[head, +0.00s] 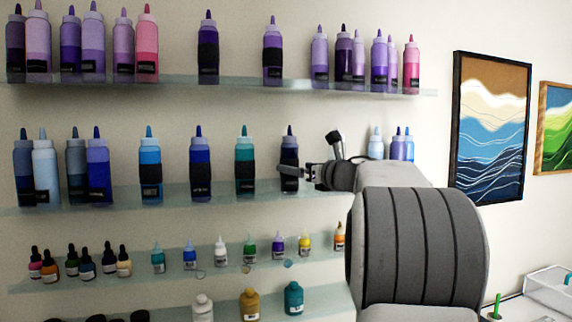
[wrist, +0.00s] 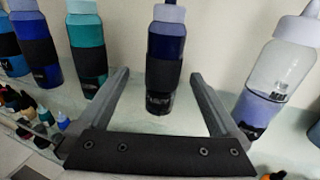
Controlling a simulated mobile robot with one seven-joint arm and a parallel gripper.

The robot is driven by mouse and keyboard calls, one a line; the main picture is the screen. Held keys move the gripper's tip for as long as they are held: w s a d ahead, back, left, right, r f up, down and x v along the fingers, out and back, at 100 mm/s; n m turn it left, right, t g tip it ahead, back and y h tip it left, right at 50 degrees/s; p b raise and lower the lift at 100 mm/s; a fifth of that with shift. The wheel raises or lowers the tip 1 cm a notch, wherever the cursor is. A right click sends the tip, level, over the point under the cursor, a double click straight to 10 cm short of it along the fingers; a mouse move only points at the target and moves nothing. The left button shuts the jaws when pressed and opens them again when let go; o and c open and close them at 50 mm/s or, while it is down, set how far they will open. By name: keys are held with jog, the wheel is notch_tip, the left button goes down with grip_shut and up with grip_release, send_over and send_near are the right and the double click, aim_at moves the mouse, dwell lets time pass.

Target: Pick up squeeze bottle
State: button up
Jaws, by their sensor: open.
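Several squeeze bottles stand upright on the glass shelves. In the wrist view a dark navy squeeze bottle (wrist: 165,62) with a black band stands centred ahead, between the lines of the two fingers. My gripper (wrist: 160,90) is open in the wrist view, with one finger at each side of the bottle's lower part. Nothing is held. I cannot tell whether a finger touches the bottle.
A teal bottle (wrist: 88,45) stands to the left and a clear-topped lavender bottle (wrist: 275,80) close to the right finger. The middle glass shelf (head: 110,196) runs below, with small bottles (head: 190,255) on a lower shelf. A framed picture (head: 490,128) hangs at the right.

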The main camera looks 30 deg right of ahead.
jog(key=shift+w+d+f+p, duration=0.15)
jog(key=shift+w+p, duration=0.5)
jog(key=shift+w, duration=0.75)
jog(key=shift+w+f+p, duration=0.1)
jog(key=shift+w+p, duration=0.55)
jog(key=shift+w, duration=0.7)
grip_shut()
